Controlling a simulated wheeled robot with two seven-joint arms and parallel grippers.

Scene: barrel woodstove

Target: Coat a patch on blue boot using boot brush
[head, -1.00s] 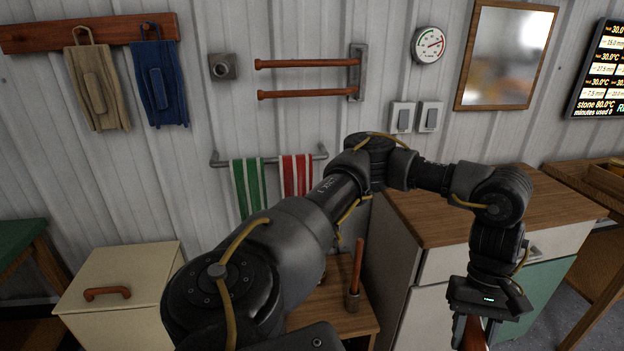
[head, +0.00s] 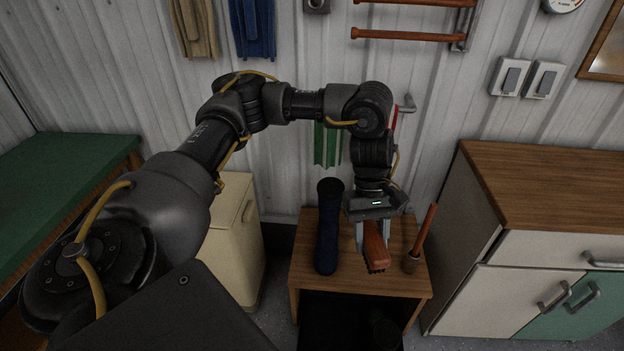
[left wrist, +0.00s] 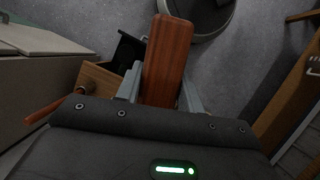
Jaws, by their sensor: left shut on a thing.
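The dark blue boot (head: 328,225) stands on the left side of a small wooden table (head: 300,272). My left gripper (head: 373,236) is shut on the boot brush (head: 376,252), a red-brown wooden block with dark bristles underneath. It holds the brush to the right of the boot, apart from it, seen over the table. In the left wrist view the brush (left wrist: 167,62) sticks out between the fingers; its bristles are hidden there. The height of the brush above the table is hard to tell. My right gripper is not in view.
A red-brown stick (head: 425,230) stands in a small holder (head: 411,263) close right of the brush. A cream bin (head: 235,235) is left of the table, a cabinet (head: 480,290) right. A green towel (head: 327,145) hangs behind. A green-topped bench (head: 60,185) is far left.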

